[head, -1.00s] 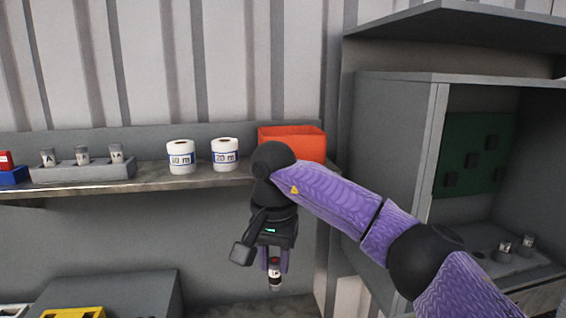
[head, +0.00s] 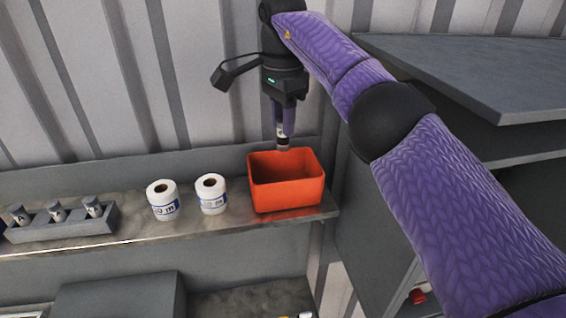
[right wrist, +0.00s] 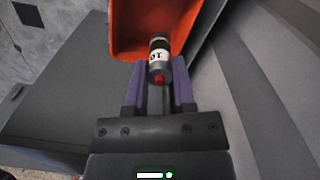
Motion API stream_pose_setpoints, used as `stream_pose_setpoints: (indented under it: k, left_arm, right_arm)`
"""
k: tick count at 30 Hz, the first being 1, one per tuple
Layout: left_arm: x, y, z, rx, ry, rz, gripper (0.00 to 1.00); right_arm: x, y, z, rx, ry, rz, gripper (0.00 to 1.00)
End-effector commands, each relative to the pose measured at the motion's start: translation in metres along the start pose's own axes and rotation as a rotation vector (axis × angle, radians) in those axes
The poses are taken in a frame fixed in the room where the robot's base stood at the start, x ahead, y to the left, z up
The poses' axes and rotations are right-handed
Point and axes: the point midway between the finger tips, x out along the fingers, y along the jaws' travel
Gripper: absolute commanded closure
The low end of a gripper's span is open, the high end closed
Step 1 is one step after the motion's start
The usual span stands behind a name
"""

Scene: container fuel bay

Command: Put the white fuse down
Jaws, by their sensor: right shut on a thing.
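My right gripper (head: 283,122) is shut on the white fuse (head: 282,141), a small cylinder with a white band and dark ends. In the head view it hangs upright just above the back rim of the orange bin (head: 288,199). The right wrist view shows the fuse (right wrist: 159,55) between the purple fingers of the gripper (right wrist: 160,75), with a red tip facing the camera and the orange bin (right wrist: 124,30) beyond it. The bin's floor is only partly visible, and I see nothing in it. My left gripper is not in view.
Two white rolls (head: 162,201) (head: 211,194) stand left of the bin on the grey shelf (head: 140,236). A grey rack (head: 66,225) with several fuses stands further left. A grey cabinet (head: 470,75) is at the right.

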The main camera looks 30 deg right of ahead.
Motion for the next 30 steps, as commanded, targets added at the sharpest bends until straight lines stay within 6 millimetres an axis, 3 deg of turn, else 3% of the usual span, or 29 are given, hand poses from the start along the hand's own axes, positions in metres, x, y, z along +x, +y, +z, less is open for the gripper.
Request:
stream_pose_setpoints:
  k: [1, 3, 12, 23, 24, 28, 30]
  left_arm:
    - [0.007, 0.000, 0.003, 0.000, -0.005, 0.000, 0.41]
    - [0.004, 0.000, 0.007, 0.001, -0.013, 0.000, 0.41]
    - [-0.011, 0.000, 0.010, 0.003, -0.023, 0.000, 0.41]
    - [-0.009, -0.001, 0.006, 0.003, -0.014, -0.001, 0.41]
    - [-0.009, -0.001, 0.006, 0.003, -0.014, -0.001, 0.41]
    - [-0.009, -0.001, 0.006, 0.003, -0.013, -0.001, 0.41]
    - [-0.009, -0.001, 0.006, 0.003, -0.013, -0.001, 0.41]
  right_arm:
    - [0.018, 0.001, -0.001, -0.001, -0.001, 0.003, 1.00]
    - [0.032, 0.001, -0.001, -0.001, 0.000, 0.004, 1.00]
    - [0.085, 0.001, -0.001, 0.001, 0.000, 0.002, 1.00]
    - [0.092, 0.000, -0.001, 0.000, 0.001, 0.000, 1.00]
    - [0.092, 0.000, -0.001, 0.000, 0.001, 0.000, 0.62]
    - [0.092, 0.000, 0.000, 0.000, 0.000, 0.000, 0.34]
    - [0.092, 0.000, 0.000, -0.001, 0.000, 0.000, 0.33]
